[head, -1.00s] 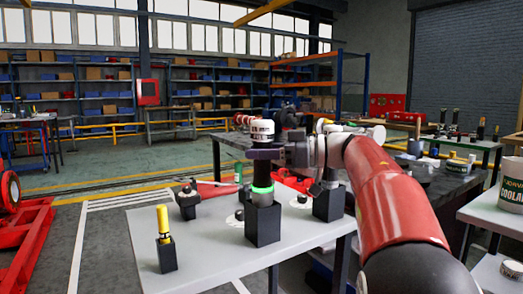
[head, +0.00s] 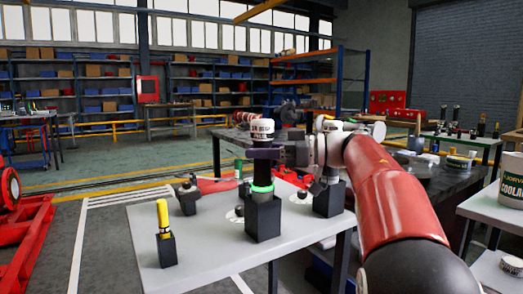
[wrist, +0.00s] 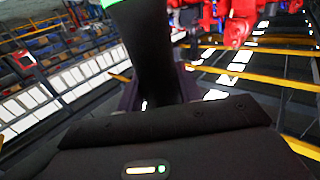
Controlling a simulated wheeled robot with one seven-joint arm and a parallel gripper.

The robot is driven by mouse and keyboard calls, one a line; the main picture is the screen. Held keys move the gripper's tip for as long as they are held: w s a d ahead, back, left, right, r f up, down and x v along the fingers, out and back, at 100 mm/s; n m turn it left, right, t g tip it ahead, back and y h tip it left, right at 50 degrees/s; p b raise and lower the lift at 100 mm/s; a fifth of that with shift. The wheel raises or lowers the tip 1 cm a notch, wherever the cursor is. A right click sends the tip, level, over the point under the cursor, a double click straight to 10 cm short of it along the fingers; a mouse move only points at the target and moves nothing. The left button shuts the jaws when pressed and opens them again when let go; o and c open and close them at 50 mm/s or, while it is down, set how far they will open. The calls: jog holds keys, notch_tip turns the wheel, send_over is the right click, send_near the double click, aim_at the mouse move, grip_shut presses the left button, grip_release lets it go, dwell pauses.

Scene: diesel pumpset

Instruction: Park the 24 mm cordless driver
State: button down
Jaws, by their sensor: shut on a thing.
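The cordless driver (head: 262,170) is an upright dark tool with a white labelled cap and a glowing green ring near its lower end. My gripper (head: 264,153) is shut on its body just below the cap. The green ring sits right at the top of a black square holder (head: 262,220) on the grey table. The driver's lower end is hidden, and I cannot tell whether it is fully seated. In the wrist view, the dark driver body (wrist: 150,50) stands between my fingers, with a green edge at the top.
On the grey table (head: 205,245), a yellow-handled tool stands in a black holder (head: 166,250) at front left. A dark tool (head: 188,197) stands behind it. Another black holder (head: 328,199) is at right, under my wrist.

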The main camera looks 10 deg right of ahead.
jog(key=shift+f, duration=0.45)
jog(key=c, duration=0.9)
grip_release()
jog(key=shift+o, duration=0.2)
jog(key=shift+f, duration=0.15)
jog(key=v, duration=0.7)
jog(key=shift+s+d, duration=0.2)
jog(key=shift+d, duration=0.15)
